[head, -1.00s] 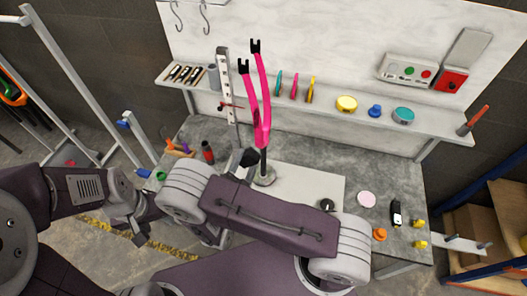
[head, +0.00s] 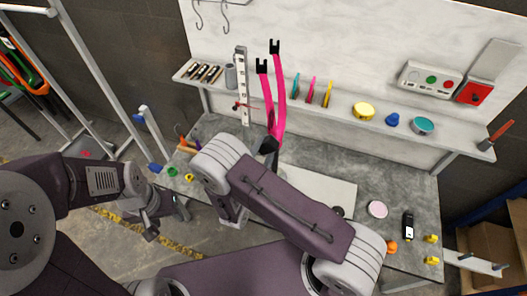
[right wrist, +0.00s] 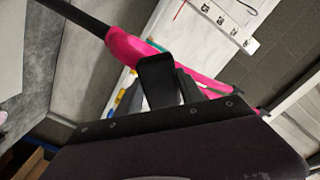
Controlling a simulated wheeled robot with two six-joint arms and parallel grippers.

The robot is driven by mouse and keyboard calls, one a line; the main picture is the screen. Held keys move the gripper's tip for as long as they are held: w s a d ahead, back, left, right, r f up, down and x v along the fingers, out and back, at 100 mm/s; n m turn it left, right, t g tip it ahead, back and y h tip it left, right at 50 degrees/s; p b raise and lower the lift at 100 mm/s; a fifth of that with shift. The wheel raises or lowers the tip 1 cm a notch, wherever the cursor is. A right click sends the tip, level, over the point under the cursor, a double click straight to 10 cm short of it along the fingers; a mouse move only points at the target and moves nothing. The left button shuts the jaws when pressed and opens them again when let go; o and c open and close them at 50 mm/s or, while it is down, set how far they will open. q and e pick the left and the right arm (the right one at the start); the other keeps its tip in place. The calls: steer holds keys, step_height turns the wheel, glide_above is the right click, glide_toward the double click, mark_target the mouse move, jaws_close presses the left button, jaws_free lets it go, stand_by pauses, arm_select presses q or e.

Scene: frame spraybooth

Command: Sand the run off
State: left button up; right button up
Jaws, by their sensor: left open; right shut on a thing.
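A pink fork (head: 281,95) with two upright legs and black tips stands above the bench. Its dark lower stem is mostly behind my right arm in the head view. My right gripper (right wrist: 160,95) is shut on a black block (right wrist: 156,79), which also shows in the head view (head: 268,146). The block is at the fork's lower pink part and overlaps it in the right wrist view (right wrist: 205,82); I cannot tell whether they touch. My left gripper (head: 150,228) is open and empty, low at the left, away from the fork. No run is discernible.
A slotted post (head: 242,85) stands just left of the fork. A shelf (head: 340,112) behind holds tapes and tools. On the bench, a pale pink disc (head: 377,209) and a black device (head: 408,226) lie at the right. My right arm covers the bench front.

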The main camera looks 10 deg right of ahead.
mark_target(271, 114)
steer(key=shift+x, duration=0.85)
stand_by(0.4)
steer(key=shift+r, duration=0.15)
step_height(271, 114, up, 4)
steer(key=p, duration=0.4)
steer(key=shift+s, duration=0.1)
steer(key=shift+f, duration=0.25)
step_height(271, 114, up, 4)
steer(key=p, duration=0.3)
steer(key=shift+f+p, duration=0.2)
steer(key=shift+p, duration=0.15)
steer(key=shift+d+r+p, duration=0.1)
steer(key=shift+r+p, duration=1.75)
steer(key=shift+r, duration=0.1)
steer(key=shift+f, duration=0.1)
